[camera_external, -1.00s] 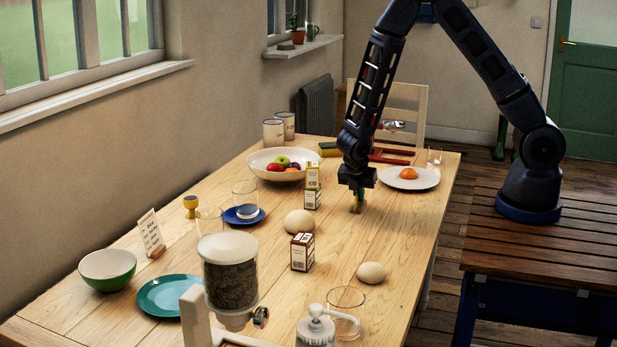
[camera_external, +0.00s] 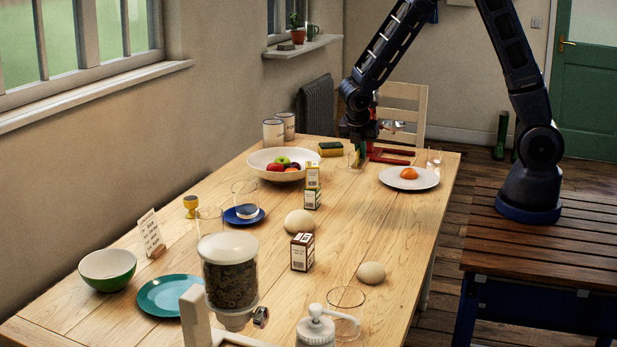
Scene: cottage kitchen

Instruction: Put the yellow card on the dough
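Two pale, rounded lumps that look like dough lie on the table: the larger dough lump (camera_external: 299,222) near the middle, between two small boxes, and a smaller lump (camera_external: 371,272) nearer the front right. I cannot make out a yellow card for certain. My gripper (camera_external: 358,160) points down over the far part of the table, between the fruit bowl and a red object, well behind both lumps. Its fingers are small and dark in this view. Whether they are open, or hold something, cannot be told.
A fruit bowl (camera_external: 262,163), a sponge (camera_external: 330,149) and a red object (camera_external: 393,158) are near my gripper. A white plate (camera_external: 420,184) with an orange item stands at right. Small boxes (camera_external: 302,252) (camera_external: 313,188) flank the larger lump. A lettered card (camera_external: 151,233) stands at left.

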